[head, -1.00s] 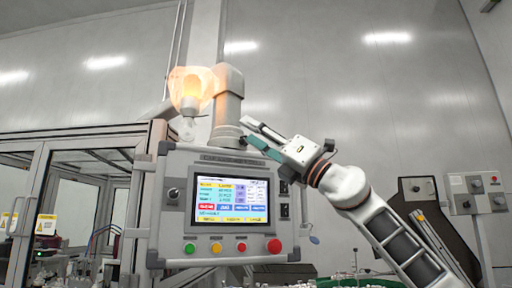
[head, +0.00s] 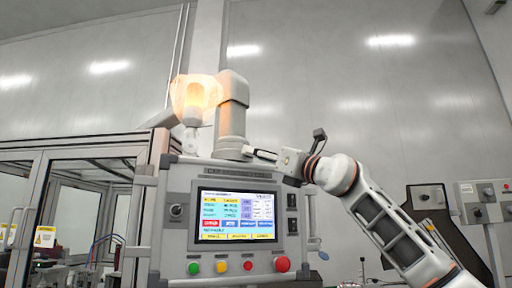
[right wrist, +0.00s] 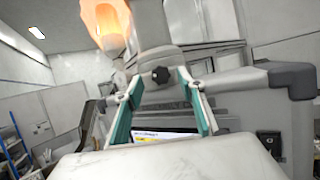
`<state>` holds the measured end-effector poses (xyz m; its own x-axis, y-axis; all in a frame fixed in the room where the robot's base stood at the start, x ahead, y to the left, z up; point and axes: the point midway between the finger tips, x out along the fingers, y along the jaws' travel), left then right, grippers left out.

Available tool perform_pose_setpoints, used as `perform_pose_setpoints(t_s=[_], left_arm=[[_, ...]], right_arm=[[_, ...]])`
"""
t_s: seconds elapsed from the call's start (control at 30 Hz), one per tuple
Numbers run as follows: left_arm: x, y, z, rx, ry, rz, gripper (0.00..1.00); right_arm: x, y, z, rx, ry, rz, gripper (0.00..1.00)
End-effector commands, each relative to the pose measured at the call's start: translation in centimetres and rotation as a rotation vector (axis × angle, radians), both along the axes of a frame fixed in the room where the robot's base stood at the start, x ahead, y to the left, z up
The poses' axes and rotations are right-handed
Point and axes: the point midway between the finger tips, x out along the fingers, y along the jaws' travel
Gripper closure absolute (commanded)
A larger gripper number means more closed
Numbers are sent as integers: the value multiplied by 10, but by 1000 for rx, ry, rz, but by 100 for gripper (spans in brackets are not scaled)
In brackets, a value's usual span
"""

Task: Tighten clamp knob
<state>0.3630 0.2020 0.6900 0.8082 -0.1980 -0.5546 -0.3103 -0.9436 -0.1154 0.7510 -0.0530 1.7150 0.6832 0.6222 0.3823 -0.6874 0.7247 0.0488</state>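The clamp knob (right wrist: 160,74) is a small black lobed knob on the grey column base above the control panel. In the right wrist view it shows between the tips of my right gripper (right wrist: 159,84). The two teal-lined fingers are spread, with a gap on either side of the knob. I cannot tell whether the tips reach around it or stop just short. In the head view my right gripper (head: 258,154) is at the column base (head: 231,147), above the panel's top edge, and the knob is not distinguishable. My left gripper is not in view.
The control panel (head: 183,240) with a lit screen and several buttons is just below my right gripper. A glazed enclosure (head: 70,205) stands left. Wall boxes (head: 485,200) are at the right.

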Motion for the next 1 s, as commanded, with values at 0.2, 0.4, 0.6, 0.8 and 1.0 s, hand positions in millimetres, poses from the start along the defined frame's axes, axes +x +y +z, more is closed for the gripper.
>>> perform_pose_setpoints(t_s=[0.2, 0.4, 0.6, 0.8, 1.0], left_arm=[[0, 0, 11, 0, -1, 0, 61], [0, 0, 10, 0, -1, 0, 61], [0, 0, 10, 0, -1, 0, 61], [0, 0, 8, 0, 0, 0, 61], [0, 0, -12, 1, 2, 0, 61]], right_arm=[[10, 8, 5, 0, 2, 0, 61], [11, 9, 3, 0, 2, 0, 61], [11, 9, 3, 0, 2, 0, 92], [10, 9, 4, 3, 2, -1, 99], [9, 9, 2, 46, 41, -2, 99]])
